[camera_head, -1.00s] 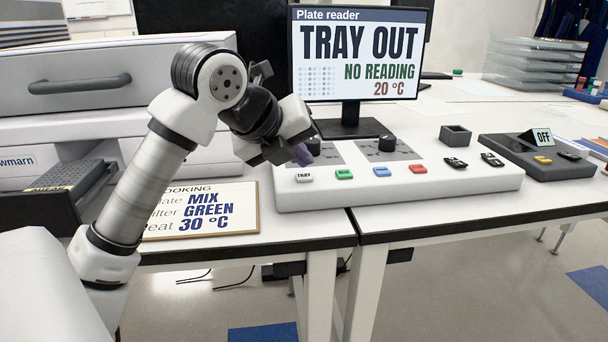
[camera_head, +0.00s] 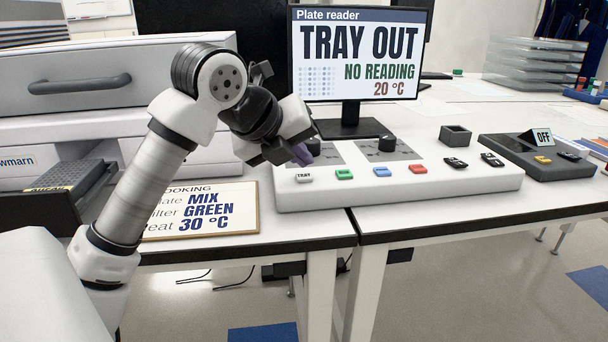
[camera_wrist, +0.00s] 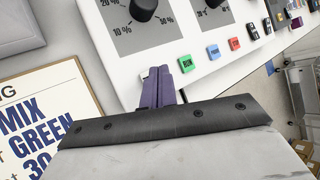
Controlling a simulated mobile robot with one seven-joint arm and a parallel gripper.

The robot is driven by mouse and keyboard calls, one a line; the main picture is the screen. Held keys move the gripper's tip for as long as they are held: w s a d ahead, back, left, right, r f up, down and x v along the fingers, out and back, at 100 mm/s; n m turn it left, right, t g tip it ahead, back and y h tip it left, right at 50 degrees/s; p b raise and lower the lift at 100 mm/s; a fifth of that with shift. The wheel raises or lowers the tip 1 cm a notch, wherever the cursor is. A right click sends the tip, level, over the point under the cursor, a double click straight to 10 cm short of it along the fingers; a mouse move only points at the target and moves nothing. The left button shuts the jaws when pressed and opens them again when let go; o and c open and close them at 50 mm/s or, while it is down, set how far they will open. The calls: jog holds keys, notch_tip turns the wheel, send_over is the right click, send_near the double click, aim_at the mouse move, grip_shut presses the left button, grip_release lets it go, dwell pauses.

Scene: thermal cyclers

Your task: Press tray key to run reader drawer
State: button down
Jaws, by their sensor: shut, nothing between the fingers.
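The white tray key (camera_head: 304,177), labelled TRAY, is at the left end of the row of keys on the white control panel (camera_head: 420,189). My gripper (camera_head: 302,155) is shut and empty, its purple fingertips just above and behind the tray key in the head view. In the wrist view the shut fingers (camera_wrist: 159,86) point at the panel and hide most or all of the tray key. I cannot tell whether they touch it. The dark reader drawer (camera_head: 40,212) sticks out at the left with a plate on it. The monitor (camera_head: 359,54) reads TRAY OUT, NO READING, 20 °C.
Green (camera_head: 344,174), blue (camera_head: 382,172) and red (camera_head: 418,169) keys lie right of the tray key. Dark knobs (camera_head: 387,144) stand behind them. A sign (camera_head: 212,212) reading MIX, GREEN, 30 °C lies left of the panel. A dark unit (camera_head: 540,168) marked OFF is at right.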

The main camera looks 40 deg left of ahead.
jog(key=shift+f, duration=0.1)
jog(key=shift+f+b, duration=0.35)
jog(key=shift+b, duration=0.1)
